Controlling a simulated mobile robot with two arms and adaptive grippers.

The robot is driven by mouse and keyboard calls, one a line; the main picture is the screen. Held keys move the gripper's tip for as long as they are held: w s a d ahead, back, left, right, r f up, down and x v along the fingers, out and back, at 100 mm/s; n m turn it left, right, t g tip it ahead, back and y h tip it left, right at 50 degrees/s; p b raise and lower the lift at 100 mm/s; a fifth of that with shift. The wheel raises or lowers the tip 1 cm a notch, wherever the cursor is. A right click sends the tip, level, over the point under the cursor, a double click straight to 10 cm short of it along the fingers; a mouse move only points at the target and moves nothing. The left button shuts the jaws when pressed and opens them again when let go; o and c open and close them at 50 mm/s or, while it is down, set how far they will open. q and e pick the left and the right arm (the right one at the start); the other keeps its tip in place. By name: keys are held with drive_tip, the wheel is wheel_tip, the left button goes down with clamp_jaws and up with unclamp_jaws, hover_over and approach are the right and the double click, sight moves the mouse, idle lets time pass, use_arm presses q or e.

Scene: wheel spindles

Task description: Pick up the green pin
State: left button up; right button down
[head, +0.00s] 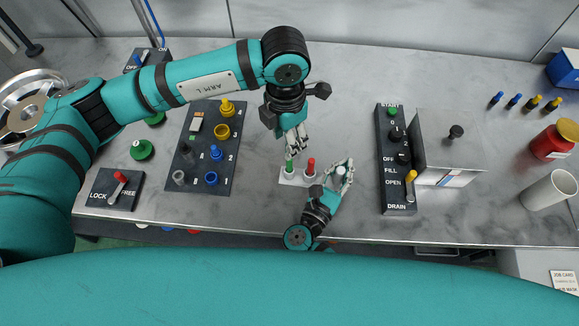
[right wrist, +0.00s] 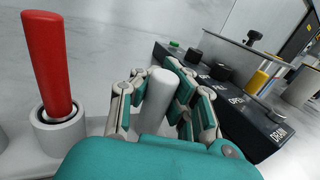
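The green pin (head: 289,167) stands upright in the left seat of a small white block (head: 298,182) on the bench, in the head view. My left gripper (head: 294,148) points down just above and behind it; its fingers look spread and hold nothing. A red pin (head: 311,165) stands in the middle seat and shows large at the left of the right wrist view (right wrist: 47,65). My right gripper (head: 341,175) is at the right end of the block, with fingers on both sides of a white pin (right wrist: 155,103). Whether they press on it is unclear, and its lower end is hidden.
A dark panel with coloured knobs (head: 187,163) lies to the left. A control box with START, FILL and DRAIN labels (head: 397,195) stands close to the right of my right gripper, beside a metal tank (head: 440,150). A red jar (head: 553,142) and white cup (head: 550,190) are far right.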

sight(289, 167)
use_arm(q)
wheel_tip(289, 167, down, 4)
drive_tip(key=shift+r, duration=0.1)
drive_tip(key=shift+w+d+f, duration=0.1)
drive_tip(key=shift+d+f, duration=0.1)
drive_tip(key=shift+f, duration=1.2)
drive_tip(key=shift+w+d+f, duration=0.1)
drive_tip(key=shift+d+f, duration=0.05)
drive_tip(key=shift+f, duration=1.2)
drive_tip(key=shift+c, duration=0.2)
clamp_jaws()
